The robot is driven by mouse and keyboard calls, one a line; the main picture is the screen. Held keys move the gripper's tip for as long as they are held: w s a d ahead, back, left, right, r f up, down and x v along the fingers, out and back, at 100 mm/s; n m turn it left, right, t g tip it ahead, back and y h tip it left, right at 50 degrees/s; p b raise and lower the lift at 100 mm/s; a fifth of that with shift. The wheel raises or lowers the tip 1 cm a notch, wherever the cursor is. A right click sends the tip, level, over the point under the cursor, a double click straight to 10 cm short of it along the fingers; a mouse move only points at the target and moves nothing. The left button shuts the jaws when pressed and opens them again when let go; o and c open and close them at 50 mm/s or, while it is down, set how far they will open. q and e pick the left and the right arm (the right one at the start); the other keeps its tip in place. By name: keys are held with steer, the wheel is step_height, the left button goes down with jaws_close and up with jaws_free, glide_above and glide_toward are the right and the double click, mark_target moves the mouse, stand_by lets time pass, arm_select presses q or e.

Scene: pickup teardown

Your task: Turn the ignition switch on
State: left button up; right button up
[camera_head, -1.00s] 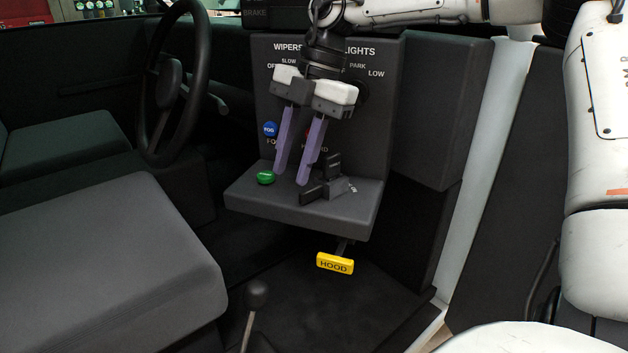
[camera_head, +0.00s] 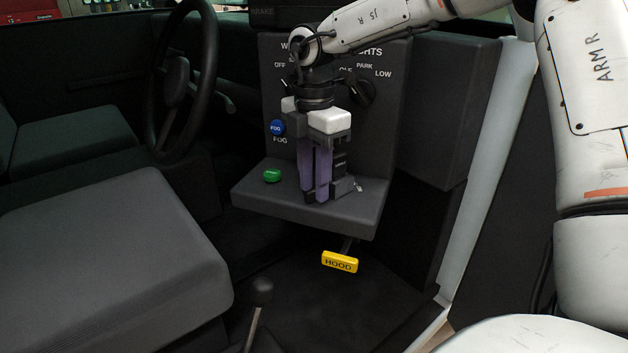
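My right gripper (camera_head: 315,198) points down over the shelf of the dashboard's centre console, with its two purple fingers close together. The fingertips are down at a black switch assembly (camera_head: 340,165), which I take to be the ignition switch. Its upright block shows right of the fingers and a low black part shows at their tips. The fingers look shut on its low handle, though the contact itself is mostly hidden. My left gripper is not in view.
A green button (camera_head: 272,175) sits left on the shelf. A blue FOG knob (camera_head: 277,127) is on the panel (camera_head: 385,130). A black lights knob (camera_head: 362,92) is behind the wrist. A yellow HOOD handle (camera_head: 340,261) hangs below. The steering wheel (camera_head: 155,90) and seat (camera_head: 115,250) are left.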

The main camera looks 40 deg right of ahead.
steer(key=shift+f, duration=0.25)
jaws_close()
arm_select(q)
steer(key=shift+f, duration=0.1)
